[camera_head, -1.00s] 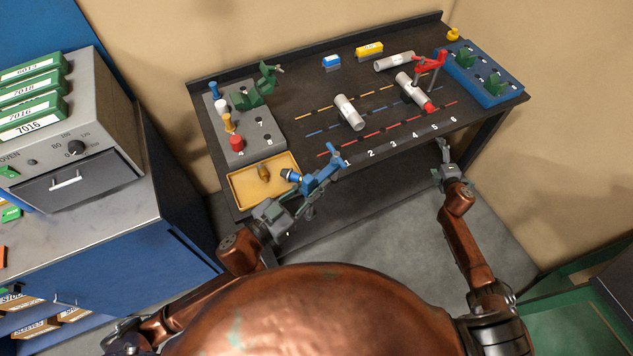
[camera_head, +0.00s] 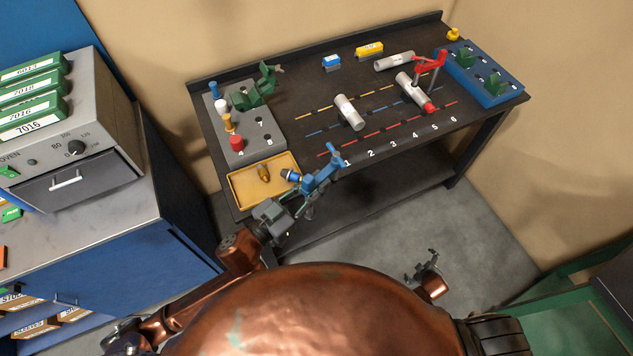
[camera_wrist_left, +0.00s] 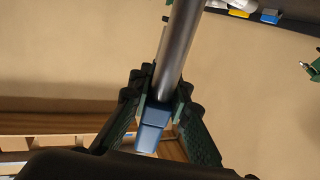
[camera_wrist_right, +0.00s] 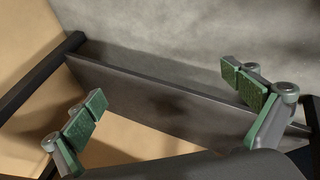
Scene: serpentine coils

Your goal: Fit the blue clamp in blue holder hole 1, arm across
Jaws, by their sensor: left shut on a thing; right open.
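The blue clamp (camera_head: 322,175) is in my left gripper (camera_head: 303,203), in front of the table's front left edge. Its blue arm points up and to the right. In the left wrist view, my left gripper (camera_wrist_left: 160,112) is shut on the blue part of the clamp (camera_wrist_left: 153,130), and a grey rod (camera_wrist_left: 178,45) runs upward from it. My right gripper (camera_head: 428,268) is open and empty, low in front of the table.
A tan tray (camera_head: 245,195) with a brass piece lies beside the held clamp. A grey holder (camera_head: 262,138) with coloured pieces and a green clamp stands behind it. White tubes (camera_head: 348,112) and a red clamp (camera_head: 432,64) occupy the middle and right.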

